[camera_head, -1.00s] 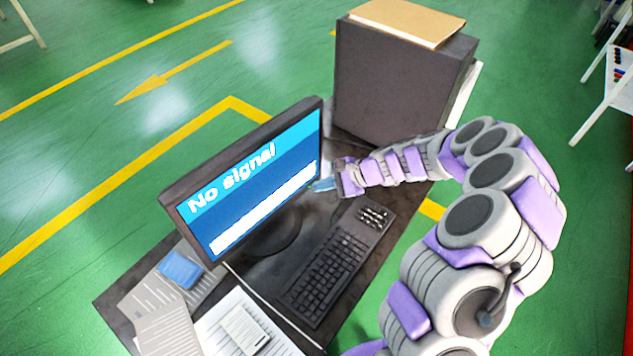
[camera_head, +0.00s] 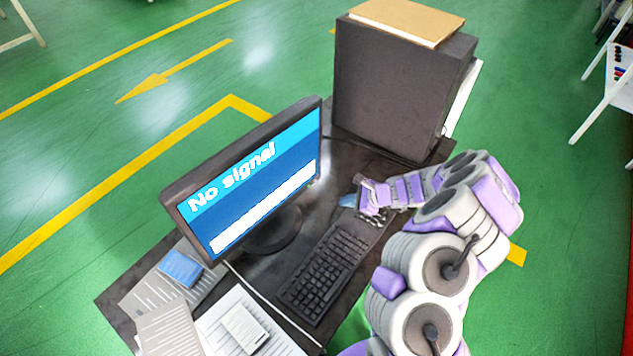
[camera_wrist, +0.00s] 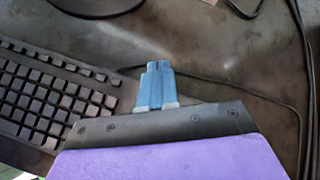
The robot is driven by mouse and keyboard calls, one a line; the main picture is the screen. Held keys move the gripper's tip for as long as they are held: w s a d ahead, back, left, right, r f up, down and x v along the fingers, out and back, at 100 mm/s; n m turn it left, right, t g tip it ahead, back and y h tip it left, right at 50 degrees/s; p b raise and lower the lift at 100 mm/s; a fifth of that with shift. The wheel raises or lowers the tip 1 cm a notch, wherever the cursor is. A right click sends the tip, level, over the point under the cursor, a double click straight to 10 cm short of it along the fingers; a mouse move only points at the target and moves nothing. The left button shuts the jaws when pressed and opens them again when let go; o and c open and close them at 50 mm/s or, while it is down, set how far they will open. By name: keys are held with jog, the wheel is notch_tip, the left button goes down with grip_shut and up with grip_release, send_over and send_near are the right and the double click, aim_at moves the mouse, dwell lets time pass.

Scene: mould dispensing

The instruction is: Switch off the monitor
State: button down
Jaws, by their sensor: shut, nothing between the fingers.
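The monitor (camera_head: 225,185) stands on the desk with its screen lit, showing white "No signal" text on blue above a white bar. A small yellow-green spot (camera_head: 314,183) shows at its lower right corner; I cannot tell exactly what it is. My gripper (camera_head: 348,201) is to the right of the monitor, apart from it, above the desk beyond the keyboard. In the wrist view its blue fingers (camera_wrist: 158,70) are together with nothing between them. Only the monitor's dark base (camera_wrist: 95,5) shows there, at the top edge.
The keyboard (camera_head: 320,278) lies in front of the monitor. A large dark box (camera_head: 395,95) with a brown folder (camera_head: 408,20) on top stands at the desk's back. Papers (camera_head: 165,330) and a blue item (camera_head: 181,269) lie at the near left. A cable (camera_wrist: 300,70) runs over the desk.

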jog(key=w+a+b, duration=0.1)
jog(key=w+a, duration=0.1)
jog(key=w+a+b, duration=0.1)
jog(key=w+a, duration=0.1)
jog(key=a, duration=0.1)
jog(key=shift+w+a+f, duration=0.1)
jog(key=shift+w+a, duration=0.1)
jog(key=shift+a, duration=0.05)
jog(key=shift+w+a+b, duration=0.35)
jog(key=shift+w+a, duration=0.1)
jog(key=shift+a, duration=0.1)
dwell(1.6)
jog(key=shift+w+a+r, duration=0.2)
jog(key=shift+w+a, duration=0.05)
jog(key=shift+a, duration=0.05)
jog(key=shift+w+a, duration=0.25)
jog(key=shift+a, duration=0.05)
dwell(0.8)
jog(key=shift+s+d, duration=0.1)
jog(key=shift+d, duration=0.05)
jog(key=shift+s+d, duration=0.45)
jog(key=shift+d, duration=0.05)
dwell(0.4)
jog(key=shift+s+d+p, duration=0.3)
jog(key=shift+s+d, duration=0.5)
jog(key=shift+d, duration=0.2)
jog(key=shift+s+d+p, duration=0.3)
jog(key=shift+s+d, duration=0.5)
jog(key=shift+d, duration=0.15)
